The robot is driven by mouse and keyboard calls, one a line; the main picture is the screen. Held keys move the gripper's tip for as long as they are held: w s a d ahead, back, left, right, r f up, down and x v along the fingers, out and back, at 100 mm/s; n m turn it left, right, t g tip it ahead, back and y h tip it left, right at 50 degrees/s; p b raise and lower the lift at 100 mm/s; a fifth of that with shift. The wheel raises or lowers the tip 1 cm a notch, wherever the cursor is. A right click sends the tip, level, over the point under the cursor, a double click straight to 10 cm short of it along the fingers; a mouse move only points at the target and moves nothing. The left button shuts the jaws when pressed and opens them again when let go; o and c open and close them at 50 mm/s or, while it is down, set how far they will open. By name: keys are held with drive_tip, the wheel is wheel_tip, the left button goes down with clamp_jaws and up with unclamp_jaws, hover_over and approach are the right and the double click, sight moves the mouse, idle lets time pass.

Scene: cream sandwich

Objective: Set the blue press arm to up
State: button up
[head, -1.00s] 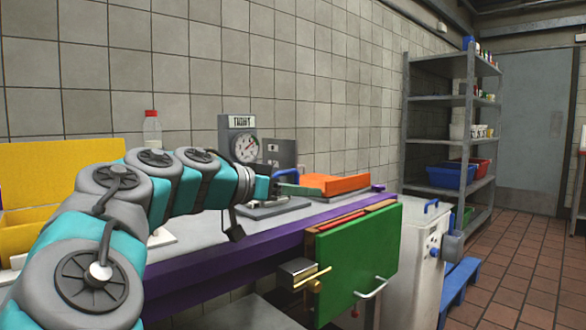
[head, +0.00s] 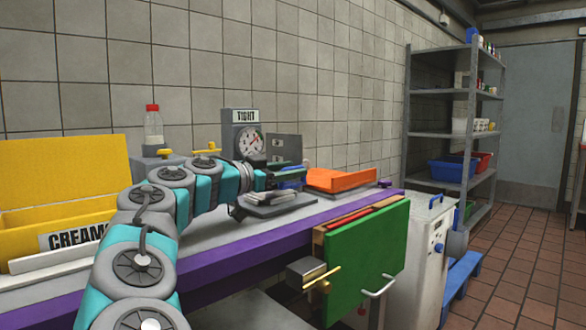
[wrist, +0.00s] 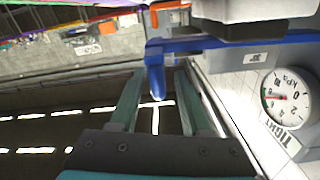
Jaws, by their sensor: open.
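The press stands on the counter by the wall, with a grey base (head: 262,209) and a dial gauge (head: 250,141) under a TIGHT sign. Its blue press arm (head: 292,184) shows in the head view just beyond my gripper (head: 282,180), low over the base and partly hidden. In the wrist view, which looks upside down, the blue press arm (wrist: 215,43) runs across the top, with its bent end between the fingers of my gripper (wrist: 157,76). My gripper is open around that end; I cannot tell whether either finger touches it.
An orange tray (head: 342,180) lies right of the press. A yellow bin (head: 65,180) labelled CREAM and a red-capped bottle (head: 153,125) stand to the left. A green board (head: 365,262) hangs at the counter's front. Shelves (head: 440,120) stand beyond, beside open floor.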

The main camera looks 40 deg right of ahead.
drive_tip(key=shift+d, duration=0.5)
clamp_jaws()
idle(1.1)
